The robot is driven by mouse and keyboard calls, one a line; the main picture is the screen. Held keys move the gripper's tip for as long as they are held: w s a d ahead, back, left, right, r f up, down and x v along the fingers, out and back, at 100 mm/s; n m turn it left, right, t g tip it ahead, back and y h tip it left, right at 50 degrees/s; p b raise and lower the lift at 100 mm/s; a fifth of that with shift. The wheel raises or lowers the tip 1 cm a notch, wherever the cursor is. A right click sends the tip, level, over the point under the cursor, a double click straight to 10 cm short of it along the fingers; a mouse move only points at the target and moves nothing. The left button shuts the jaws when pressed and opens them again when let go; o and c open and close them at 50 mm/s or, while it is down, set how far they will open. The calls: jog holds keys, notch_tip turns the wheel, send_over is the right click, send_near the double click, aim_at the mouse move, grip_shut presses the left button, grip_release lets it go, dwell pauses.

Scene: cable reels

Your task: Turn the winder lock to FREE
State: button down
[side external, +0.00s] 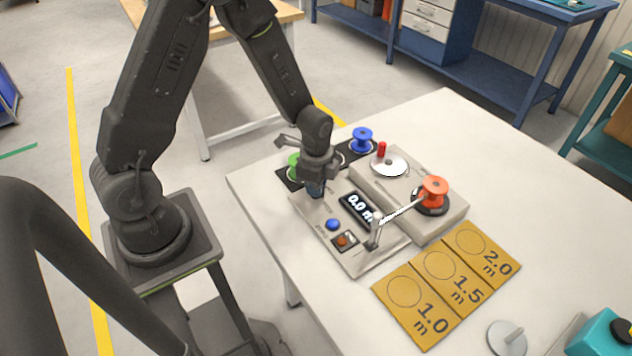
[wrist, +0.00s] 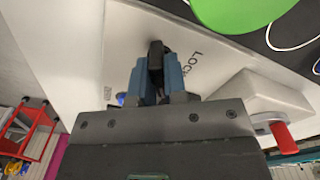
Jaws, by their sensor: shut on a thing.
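The winder lock (wrist: 156,52) shows in the wrist view as a small dark lever or knob on a pale panel. Printed letters starting "LOC" lie just to its right; the rest of the marking is not clear. My gripper (wrist: 155,72) has its two blue fingers closed on the lock, one on each side. In the side view my gripper (side external: 316,190) points down at the far left part of the grey control panel (side external: 350,262) and hides the lock. I cannot tell from these views which marking the lock points to.
The panel has a 0.0 m display (side external: 357,207), a blue button (side external: 333,225) and an orange switch (side external: 343,240). A cable runs from the orange reel (side external: 434,190) to a guide post (side external: 375,232). Green (side external: 293,160) and blue reels (side external: 362,139) stand behind. Yellow length mats (side external: 408,312) lie in front.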

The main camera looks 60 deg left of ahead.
dwell(0.3)
jog(key=m, duration=0.6)
jog(key=shift+m, duration=0.4)
jog(key=c, duration=1.2)
grip_release()
jog(key=shift+r, duration=3.5)
